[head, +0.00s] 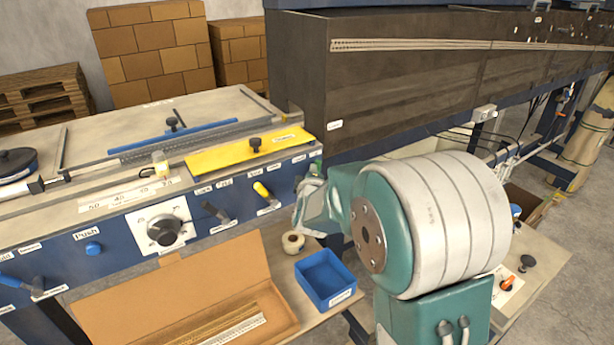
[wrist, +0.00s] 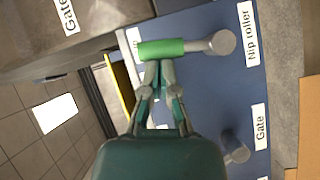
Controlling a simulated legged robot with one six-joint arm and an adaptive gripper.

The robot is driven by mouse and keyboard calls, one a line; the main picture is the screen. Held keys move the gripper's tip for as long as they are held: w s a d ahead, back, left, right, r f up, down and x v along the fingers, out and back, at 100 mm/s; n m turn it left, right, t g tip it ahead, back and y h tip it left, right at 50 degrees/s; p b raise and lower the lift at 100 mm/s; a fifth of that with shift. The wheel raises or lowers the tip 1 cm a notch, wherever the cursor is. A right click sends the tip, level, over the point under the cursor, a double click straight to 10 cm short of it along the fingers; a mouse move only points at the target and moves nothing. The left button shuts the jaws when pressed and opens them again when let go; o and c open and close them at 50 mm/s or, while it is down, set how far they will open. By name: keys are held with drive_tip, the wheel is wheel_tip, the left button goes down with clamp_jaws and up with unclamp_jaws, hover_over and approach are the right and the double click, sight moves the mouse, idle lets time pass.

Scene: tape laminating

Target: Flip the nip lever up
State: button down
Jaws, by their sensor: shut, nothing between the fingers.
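The nip lever has a green handle (wrist: 161,49) and a grey round pivot on the blue panel, beside the "Nip roller" label (wrist: 251,33). In the wrist view the handle lies sideways, pointing left from its pivot. My gripper (wrist: 160,66) is shut and empty, its fingertips right at the handle's lower edge in that view. I cannot tell whether they touch it. In the head view my gripper (head: 312,183) is at the right end of the blue panel, and only a bit of the green handle (head: 316,167) shows above it.
A lever with a yellow handle (head: 262,191) and a dark lever (head: 215,212) stand left along the panel. Below are a blue bin (head: 325,279), a tape roll (head: 293,242) and an open cardboard box (head: 180,300). A large dark machine housing (head: 400,85) rises behind.

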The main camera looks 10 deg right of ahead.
drive_tip(key=shift+w+d+r+m+g+y, duration=0.1)
drive_tip(key=shift+w+d+m+g+y, duration=0.1)
drive_tip(key=shift+d+m+g+y, duration=0.35)
drive_tip(key=shift+w+d, duration=0.1)
drive_tip(key=shift+d, duration=0.4)
